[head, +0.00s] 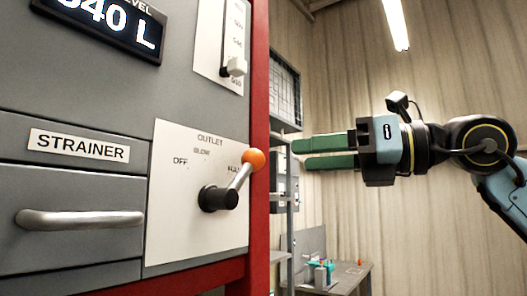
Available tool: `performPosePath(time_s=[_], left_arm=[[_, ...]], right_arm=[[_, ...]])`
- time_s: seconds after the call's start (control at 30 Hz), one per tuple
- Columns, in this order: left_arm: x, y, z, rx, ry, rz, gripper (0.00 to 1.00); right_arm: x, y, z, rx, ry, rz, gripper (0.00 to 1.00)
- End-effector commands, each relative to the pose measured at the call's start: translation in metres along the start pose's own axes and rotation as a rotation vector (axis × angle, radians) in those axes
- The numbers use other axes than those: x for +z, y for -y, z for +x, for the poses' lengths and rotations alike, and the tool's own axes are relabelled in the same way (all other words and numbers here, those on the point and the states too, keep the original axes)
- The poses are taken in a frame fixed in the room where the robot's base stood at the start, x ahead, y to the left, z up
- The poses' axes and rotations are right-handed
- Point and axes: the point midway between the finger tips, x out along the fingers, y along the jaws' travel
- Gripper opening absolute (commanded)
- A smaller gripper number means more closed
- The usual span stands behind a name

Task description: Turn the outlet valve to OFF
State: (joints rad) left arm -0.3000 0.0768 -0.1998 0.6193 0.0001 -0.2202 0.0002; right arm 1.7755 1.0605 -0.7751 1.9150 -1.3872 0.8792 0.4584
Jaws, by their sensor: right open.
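The outlet valve (232,183) is a lever on a white plate (175,225) marked OUTLET. Its dark hub sits low on the plate, and its metal arm slants up and right to an orange ball. The lever points at the right-hand label, which the ball partly covers. The OFF mark (180,161) is to the upper left of the hub, with a SLOW mark (201,151) between. My right gripper (296,155) is open and empty, to the right of the orange ball. Its two green fingers point left, apart from the lever. My left gripper is not in view.
The STRAINER drawer handle (80,219) juts out left of the plate. A slider (234,67) is above the valve, near a level display (108,22). The red frame post (260,95) edges the panel. A workbench (345,275) stands behind at the lower right.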

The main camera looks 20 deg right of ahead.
Motion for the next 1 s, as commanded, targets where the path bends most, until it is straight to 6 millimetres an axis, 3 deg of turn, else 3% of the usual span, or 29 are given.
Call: performPosePath(time_s=[0.2,0.4,0.83,1.0], left_arm=[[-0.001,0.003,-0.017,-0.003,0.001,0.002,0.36],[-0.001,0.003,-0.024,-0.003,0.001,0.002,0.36],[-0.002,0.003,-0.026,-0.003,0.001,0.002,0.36],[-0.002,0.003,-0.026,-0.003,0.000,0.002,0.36]], right_arm=[[0.003,-0.002,0.048,0.005,-0.001,0.002,0.55],[0.002,-0.001,0.075,0.003,0.000,0.002,0.55],[0.001,0.000,0.086,0.002,0.001,0.002,0.55],[0.001,0.000,0.085,0.002,0.002,0.002,0.34]])
